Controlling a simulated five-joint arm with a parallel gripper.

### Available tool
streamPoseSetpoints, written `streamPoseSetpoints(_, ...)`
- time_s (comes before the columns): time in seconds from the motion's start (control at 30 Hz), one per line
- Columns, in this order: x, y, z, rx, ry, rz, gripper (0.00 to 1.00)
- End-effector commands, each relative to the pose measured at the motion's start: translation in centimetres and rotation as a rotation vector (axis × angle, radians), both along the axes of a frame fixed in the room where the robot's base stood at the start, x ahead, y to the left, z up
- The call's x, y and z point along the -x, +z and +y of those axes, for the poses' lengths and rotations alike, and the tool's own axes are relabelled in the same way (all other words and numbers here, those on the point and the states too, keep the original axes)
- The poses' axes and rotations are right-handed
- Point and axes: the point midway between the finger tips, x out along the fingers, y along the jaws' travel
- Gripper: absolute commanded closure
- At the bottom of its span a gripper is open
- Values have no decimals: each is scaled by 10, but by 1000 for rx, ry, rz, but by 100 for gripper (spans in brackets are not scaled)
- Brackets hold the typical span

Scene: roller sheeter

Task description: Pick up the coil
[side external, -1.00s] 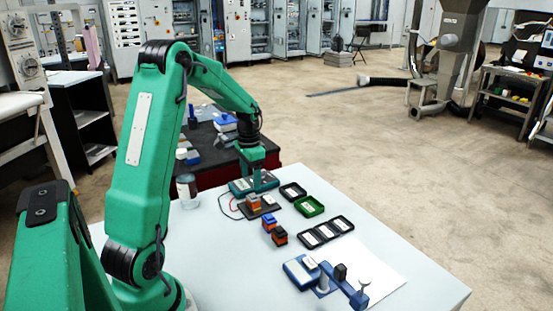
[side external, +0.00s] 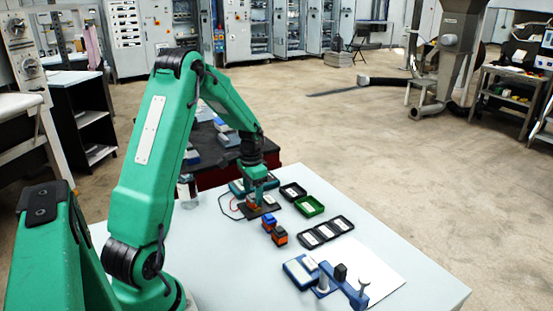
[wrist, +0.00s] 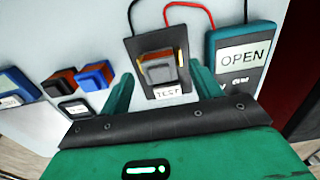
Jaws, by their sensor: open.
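A coil with a grey top and orange sides (wrist: 160,72) sits on a black test plate (wrist: 136,52) labelled TEST. My gripper (wrist: 160,71) is open, with one green finger on each side of this coil in the wrist view; a gap shows on both sides. In the side external view my gripper (side external: 259,202) is low over the test plate and mostly hides the coil. Two more coils, one blue and orange (side external: 268,222) and one black and orange (side external: 280,238), stand on the table in front of the plate.
A teal meter (wrist: 243,58) reading OPEN is wired to the plate by red and black leads. A black tray (side external: 293,191), a green tray (side external: 310,206) and a three-part black tray (side external: 326,232) lie to the right. A blue device (side external: 325,279) stands on white paper in front.

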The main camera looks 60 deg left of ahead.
Motion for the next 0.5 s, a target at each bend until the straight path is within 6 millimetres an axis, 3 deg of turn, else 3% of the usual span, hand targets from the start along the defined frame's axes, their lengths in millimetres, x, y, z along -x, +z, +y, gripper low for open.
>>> streamPoseSetpoints(0.2,0,-17,0,1,0,1,36)
streamPoseSetpoints(0.5,0,-18,0,0,1,0,36)
